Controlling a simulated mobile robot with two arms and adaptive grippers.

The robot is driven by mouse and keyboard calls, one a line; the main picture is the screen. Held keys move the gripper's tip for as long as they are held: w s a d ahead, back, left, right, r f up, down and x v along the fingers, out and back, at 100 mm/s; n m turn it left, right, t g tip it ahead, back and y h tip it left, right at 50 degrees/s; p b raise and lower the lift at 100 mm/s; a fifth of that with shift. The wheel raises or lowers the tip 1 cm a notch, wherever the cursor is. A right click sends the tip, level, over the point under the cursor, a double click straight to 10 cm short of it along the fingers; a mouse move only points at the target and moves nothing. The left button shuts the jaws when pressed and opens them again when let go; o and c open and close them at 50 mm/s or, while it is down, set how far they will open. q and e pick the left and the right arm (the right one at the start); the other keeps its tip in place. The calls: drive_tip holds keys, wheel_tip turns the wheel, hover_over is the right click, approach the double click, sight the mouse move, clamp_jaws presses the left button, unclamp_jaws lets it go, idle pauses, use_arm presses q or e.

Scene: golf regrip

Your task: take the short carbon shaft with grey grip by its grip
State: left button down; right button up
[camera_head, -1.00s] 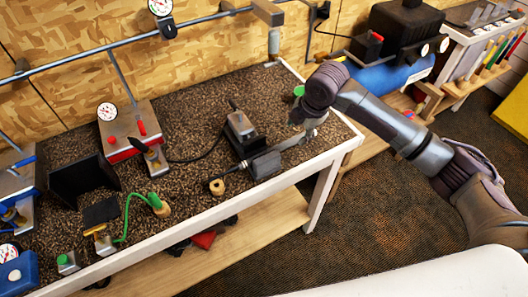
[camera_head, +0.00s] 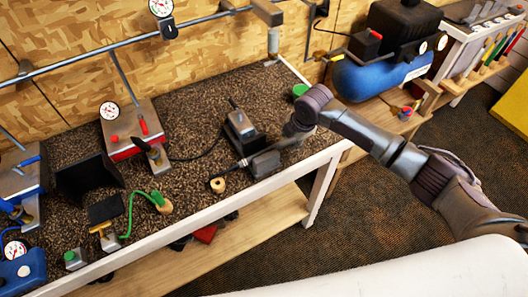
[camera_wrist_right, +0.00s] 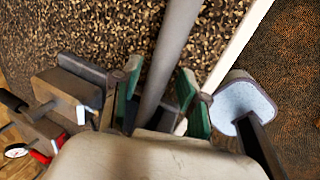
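The grey grip (camera_wrist_right: 172,60) of the short carbon shaft runs lengthwise between the two green-padded fingers of my right gripper (camera_wrist_right: 163,104) in the right wrist view. The fingers are open, one on each side of the grip, with gaps visible. In the head view my right gripper (camera_head: 290,138) is low over the bench by the right end of the shaft and hides much of the grip. The thin dark shaft (camera_head: 238,164) shows left of a dark grey block (camera_head: 264,164). My left gripper is not in view.
A vise-like device (camera_head: 240,128) stands just behind the shaft. A red-based machine (camera_head: 130,147) and a wooden ring (camera_head: 218,185) are to the left. The bench's white front edge (camera_head: 318,158) runs close to my right gripper. A green round thing (camera_head: 300,90) lies behind.

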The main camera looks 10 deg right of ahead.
clamp_jaws()
drive_tip(key=shift+w+r+b, duration=0.1)
drive_tip(key=shift+r+b, duration=0.25)
drive_tip(key=shift+r, duration=0.25)
wheel_tip(320, 180, up, 2)
drive_tip(key=shift+r+b, duration=0.25)
drive_tip(key=shift+b, duration=0.35)
drive_tip(key=s+d+r+b, duration=0.2)
drive_tip(key=s+d+r, duration=0.5)
drive_tip(key=s, duration=0.2)
drive_tip(key=shift+d+r+b, duration=0.15)
drive_tip(key=shift+d+b, duration=0.25)
drive_tip(key=shift+w, duration=0.1)
